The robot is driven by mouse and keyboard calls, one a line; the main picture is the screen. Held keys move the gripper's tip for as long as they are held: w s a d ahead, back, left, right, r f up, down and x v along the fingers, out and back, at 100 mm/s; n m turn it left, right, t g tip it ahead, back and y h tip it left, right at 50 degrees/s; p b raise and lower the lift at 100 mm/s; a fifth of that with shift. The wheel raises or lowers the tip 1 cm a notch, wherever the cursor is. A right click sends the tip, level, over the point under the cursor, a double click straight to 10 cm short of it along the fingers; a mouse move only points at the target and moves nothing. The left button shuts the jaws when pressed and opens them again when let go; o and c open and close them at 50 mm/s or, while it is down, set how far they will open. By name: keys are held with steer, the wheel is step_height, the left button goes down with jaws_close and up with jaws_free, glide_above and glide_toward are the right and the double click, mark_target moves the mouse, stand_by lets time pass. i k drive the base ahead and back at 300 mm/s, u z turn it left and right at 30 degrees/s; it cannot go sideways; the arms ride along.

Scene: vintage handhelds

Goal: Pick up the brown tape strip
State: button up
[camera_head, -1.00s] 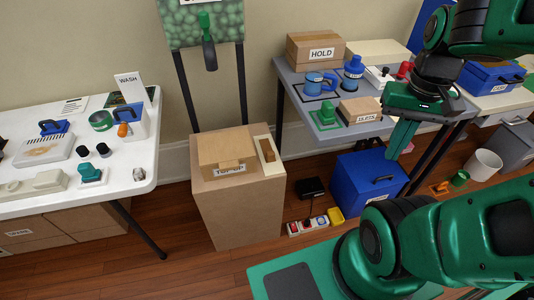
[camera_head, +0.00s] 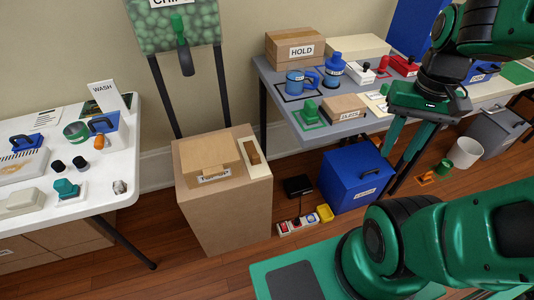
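A small brown block-like strip (camera_head: 253,153), which looks like the brown tape strip, lies on a narrow cream tray (camera_head: 258,167) on top of a tall cardboard box (camera_head: 228,208) in the middle. It is uncovered. My gripper (camera_head: 391,171) hangs at the right, in front of the grey table and well away from the strip. Its two green fingers point down and stand apart, with nothing seen between them.
A small carton (camera_head: 208,156) with a label sits beside the tray. A white table (camera_head: 110,185) stands left and a grey table (camera_head: 335,135) right, both with several items. A blue box (camera_head: 352,181) and a power strip (camera_head: 297,224) are on the floor.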

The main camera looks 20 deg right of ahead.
mark_target(255, 158)
steer(key=z, duration=0.9)
steer(key=k, duration=1.2)
steer(key=u, duration=0.45)
steer(key=i, duration=1.5)
steer(key=z, duration=0.05)
